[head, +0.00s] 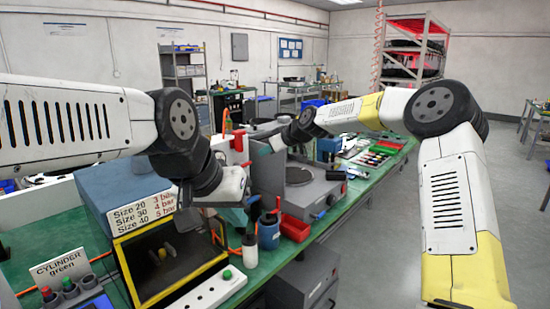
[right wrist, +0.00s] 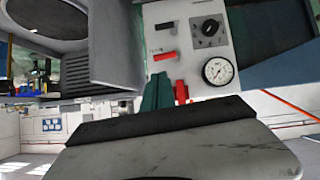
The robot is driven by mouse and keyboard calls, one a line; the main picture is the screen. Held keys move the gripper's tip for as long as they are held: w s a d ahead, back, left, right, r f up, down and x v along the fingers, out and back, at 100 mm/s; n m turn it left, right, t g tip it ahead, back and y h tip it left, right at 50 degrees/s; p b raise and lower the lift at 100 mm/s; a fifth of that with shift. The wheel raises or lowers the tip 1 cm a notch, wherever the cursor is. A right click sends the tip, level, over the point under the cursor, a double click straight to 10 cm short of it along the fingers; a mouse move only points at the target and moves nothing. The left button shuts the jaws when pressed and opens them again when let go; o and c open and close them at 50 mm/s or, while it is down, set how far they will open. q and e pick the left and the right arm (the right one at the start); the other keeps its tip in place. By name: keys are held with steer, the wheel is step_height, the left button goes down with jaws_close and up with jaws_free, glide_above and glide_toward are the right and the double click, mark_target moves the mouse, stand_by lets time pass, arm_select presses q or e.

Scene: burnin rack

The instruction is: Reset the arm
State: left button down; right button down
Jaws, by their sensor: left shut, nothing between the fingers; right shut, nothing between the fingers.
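My left arm comes in from the left in the head view. Its gripper (head: 237,215) is low, beside the blue box with the size sign and above the yellow-framed unit; its fingers are small and partly hidden. My right arm reaches across from the right. Its gripper (head: 262,147) is higher and further back, by the grey machine. In the right wrist view the right gripper's teal fingers (right wrist: 157,92) are together and empty, in front of a light panel with a gauge.
The green workbench (head: 345,205) carries a grey machine (head: 313,200), a red bin (head: 294,228), a blue bottle (head: 269,235), a yellow-framed unit (head: 140,293) and a "CYLINDER green" sign (head: 60,268). A round gauge (right wrist: 217,71) is near the right fingers. Open floor lies to the right.

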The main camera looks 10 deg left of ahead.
arm_select(q)
steer(key=shift+s+d, duration=0.1)
steer(key=shift+d, duration=0.3)
arm_select(e)
steer(key=shift+s+d+r, duration=0.25)
steer(key=shift+d, duration=0.1)
steer(key=shift+s+d+r, duration=0.1)
